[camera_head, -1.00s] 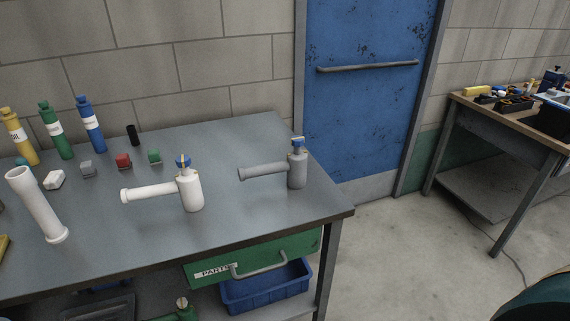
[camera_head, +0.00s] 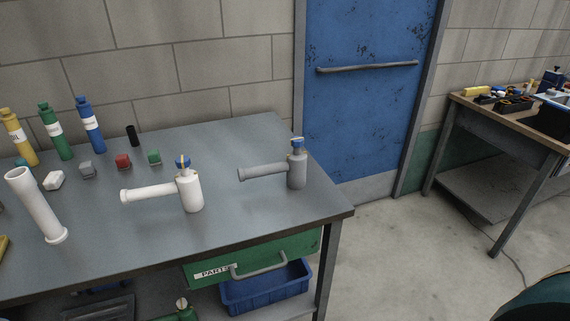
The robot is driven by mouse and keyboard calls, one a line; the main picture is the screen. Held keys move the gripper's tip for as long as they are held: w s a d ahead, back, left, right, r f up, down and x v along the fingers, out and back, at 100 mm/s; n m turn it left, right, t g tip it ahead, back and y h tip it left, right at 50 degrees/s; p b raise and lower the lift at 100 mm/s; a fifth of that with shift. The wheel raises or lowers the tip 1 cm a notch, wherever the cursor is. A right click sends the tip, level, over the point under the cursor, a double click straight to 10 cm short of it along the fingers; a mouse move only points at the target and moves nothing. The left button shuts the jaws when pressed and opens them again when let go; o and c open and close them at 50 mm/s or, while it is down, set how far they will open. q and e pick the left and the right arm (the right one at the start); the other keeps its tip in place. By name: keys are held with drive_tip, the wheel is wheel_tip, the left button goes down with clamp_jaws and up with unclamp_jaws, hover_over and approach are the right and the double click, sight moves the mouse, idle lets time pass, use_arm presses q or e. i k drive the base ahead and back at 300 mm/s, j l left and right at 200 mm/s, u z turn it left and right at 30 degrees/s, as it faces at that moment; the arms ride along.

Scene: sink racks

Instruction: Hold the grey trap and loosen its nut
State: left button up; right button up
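The grey trap (camera_head: 297,173) stands upright near the right end of the grey metal table, with its side pipe pointing left. Its nut (camera_head: 297,142) sits on top and shows blue with a yellowish mark. Neither of my grippers is in view, and nothing touches either trap.
The table (camera_head: 240,220) has bare space around the traps. A white pipe (camera_head: 40,208), small coloured blocks and several bottles (camera_head: 91,128) are at the left. A green parts drawer (camera_head: 290,249) and blue bin (camera_head: 268,288) are below. A workbench (camera_head: 520,120) stands right of the blue door (camera_head: 370,100).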

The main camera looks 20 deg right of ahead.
sight(297, 141)
drive_tip(key=i+l, duration=0.2)
drive_tip(key=l, duration=0.2)
drive_tip(key=i+l, duration=0.2)
drive_tip(key=l, duration=0.2)
drive_tip(key=i+l, duration=0.15)
drive_tip(key=l, duration=0.2)
drive_tip(key=k, duration=0.4)
drive_tip(key=i, duration=0.5)
